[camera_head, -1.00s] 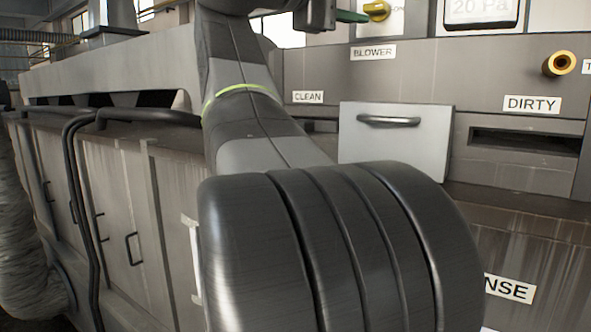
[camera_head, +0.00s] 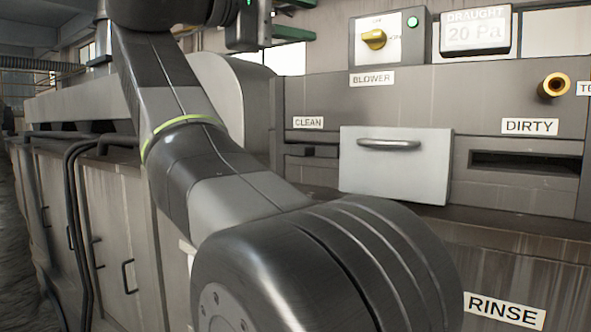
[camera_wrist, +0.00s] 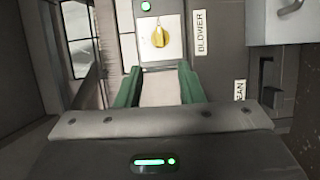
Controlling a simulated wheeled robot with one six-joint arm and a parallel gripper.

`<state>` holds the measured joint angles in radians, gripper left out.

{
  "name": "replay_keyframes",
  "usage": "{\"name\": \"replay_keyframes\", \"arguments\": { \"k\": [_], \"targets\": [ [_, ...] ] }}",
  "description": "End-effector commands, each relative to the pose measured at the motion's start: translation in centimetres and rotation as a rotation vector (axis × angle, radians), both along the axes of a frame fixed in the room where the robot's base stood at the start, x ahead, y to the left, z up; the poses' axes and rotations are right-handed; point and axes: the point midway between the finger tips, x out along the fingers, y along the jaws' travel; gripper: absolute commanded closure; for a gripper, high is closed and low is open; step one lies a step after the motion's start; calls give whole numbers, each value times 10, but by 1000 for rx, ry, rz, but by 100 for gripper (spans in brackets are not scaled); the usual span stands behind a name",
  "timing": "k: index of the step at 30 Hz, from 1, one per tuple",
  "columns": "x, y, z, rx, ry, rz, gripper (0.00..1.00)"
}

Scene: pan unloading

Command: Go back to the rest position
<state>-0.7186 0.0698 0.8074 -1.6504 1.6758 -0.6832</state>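My gripper (camera_head: 308,18) is at the top of the head view, raised in front of the machine and left of the blower knob. Its two green fingers are apart, with nothing seen held between them. In the wrist view my gripper (camera_wrist: 158,70) also shows its green fingers spread, pointing toward the blower panel. A pale surface shows between them and looks like background. My arm fills the left middle and lower part of the head view.
A light grey front with a handle (camera_head: 395,165) stands between the CLEAN slot (camera_head: 312,151) and the DIRTY slot (camera_head: 525,163). The yellow blower knob (camera_head: 374,40) and draught display (camera_head: 475,34) are above. A brass fitting (camera_head: 554,85) sticks out at right. Cabinets (camera_head: 125,235) run along the left.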

Motion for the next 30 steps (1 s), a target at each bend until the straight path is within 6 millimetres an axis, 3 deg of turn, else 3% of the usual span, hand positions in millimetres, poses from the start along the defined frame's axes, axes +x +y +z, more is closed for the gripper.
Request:
{"name": "replay_keyframes", "arguments": {
  "k": [30],
  "targets": [
    [66,-102,1,-1,2,-8,65]
  ]
}}
